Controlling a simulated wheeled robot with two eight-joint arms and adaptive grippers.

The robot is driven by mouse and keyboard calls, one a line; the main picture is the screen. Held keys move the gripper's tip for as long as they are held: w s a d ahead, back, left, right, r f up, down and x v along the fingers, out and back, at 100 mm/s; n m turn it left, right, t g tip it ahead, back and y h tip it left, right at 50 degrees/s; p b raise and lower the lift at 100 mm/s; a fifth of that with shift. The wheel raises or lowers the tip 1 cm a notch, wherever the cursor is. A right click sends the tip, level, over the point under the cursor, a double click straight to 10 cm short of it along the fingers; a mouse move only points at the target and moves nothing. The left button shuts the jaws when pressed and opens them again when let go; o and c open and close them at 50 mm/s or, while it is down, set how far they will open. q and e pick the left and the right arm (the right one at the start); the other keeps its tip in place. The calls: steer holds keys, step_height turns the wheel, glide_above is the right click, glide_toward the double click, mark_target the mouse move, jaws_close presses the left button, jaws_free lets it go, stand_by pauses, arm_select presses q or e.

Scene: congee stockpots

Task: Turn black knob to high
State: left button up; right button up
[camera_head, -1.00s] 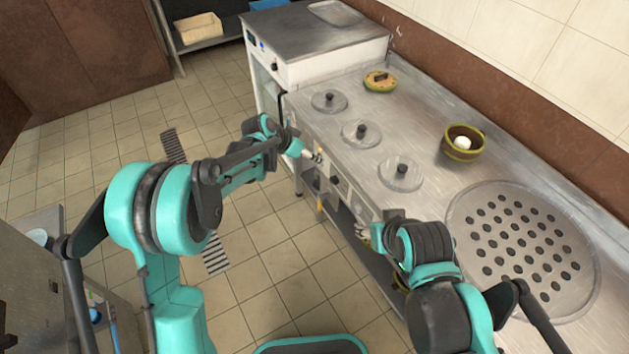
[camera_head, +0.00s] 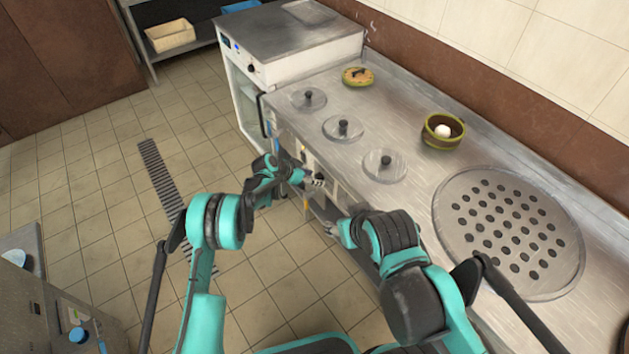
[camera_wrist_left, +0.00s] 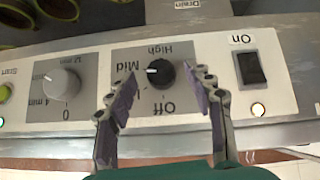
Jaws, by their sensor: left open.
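The black knob (camera_wrist_left: 160,74) is on a grey panel in the left wrist view, where the lettering appears upside down. Its white mark points left, toward the printed "Mid"; "High" and "Off" are printed around it. My left gripper (camera_wrist_left: 164,80) is open, one purple-padded finger on each side of the knob. I cannot tell whether the fingers touch it. In the head view my left gripper (camera_head: 312,182) is at the counter's front panel, and the knob cannot be made out. My right gripper (camera_head: 347,232) is low by the counter front, its fingers not clear.
Round lids (camera_head: 343,128) sit on the steel counter (camera_head: 420,115). A bowl (camera_head: 443,131) stands farther back. The tiled floor (camera_head: 100,185) at left is open.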

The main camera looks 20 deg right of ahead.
arm_select(q)
steer(key=shift+w+d+f, duration=0.15)
steer(key=shift+d+f, duration=0.3)
steer(key=shift+f, duration=0.05)
steer(key=c, duration=1.2)
steer(key=shift+o, duration=0.2)
